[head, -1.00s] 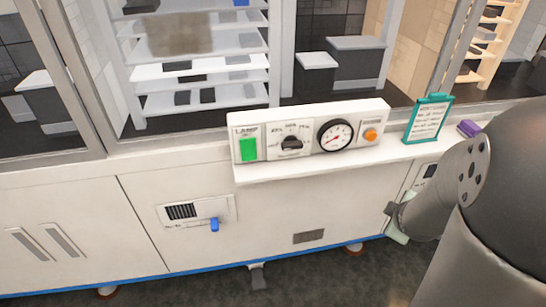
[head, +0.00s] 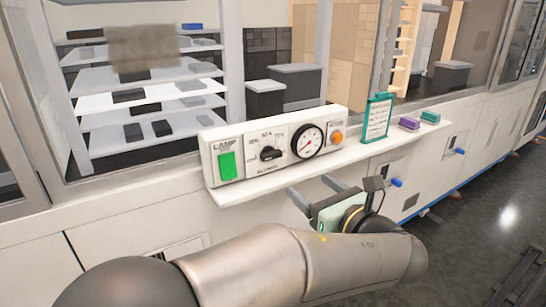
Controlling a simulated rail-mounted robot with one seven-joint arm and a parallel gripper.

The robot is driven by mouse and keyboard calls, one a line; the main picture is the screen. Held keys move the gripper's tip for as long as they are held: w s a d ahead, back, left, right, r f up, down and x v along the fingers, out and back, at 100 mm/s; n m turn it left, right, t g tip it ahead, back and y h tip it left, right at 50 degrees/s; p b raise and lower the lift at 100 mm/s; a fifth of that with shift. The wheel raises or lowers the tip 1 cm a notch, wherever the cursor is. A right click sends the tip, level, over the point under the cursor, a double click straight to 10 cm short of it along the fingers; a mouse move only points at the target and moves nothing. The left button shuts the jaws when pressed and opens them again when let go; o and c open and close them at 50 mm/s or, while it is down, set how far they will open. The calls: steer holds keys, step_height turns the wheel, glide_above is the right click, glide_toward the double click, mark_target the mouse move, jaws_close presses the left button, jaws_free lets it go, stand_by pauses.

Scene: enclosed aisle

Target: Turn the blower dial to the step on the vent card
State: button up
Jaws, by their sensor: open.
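The blower dial is a black knob (head: 270,154) on the front of a white control panel (head: 205,160). Small step labels surround it, too blurred to read for sure. I cannot tell which label the knob points at. The vent card (head: 377,120) stands upright in a teal frame on the ledge, right of the panel. Its text is too small to read. My gripper (head: 307,184) is open and empty, its two grey fingers apart. In the picture it is below and right of the dial, in front of the ledge, touching nothing visible.
The panel also carries a green lamp switch (head: 227,165), a round gauge (head: 307,141) and an orange button (head: 337,137). Purple (head: 409,123) and teal (head: 430,117) blocks lie farther along the ledge (head: 398,139). A glazed window with shelves is behind.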

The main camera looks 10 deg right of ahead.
mark_target(274, 157)
steer(key=p+x, duration=0.9)
steer(key=x, duration=0.6)
steer(key=shift+a+p, duration=0.1)
steer(key=shift+p, duration=0.25)
steer(key=c, duration=1)
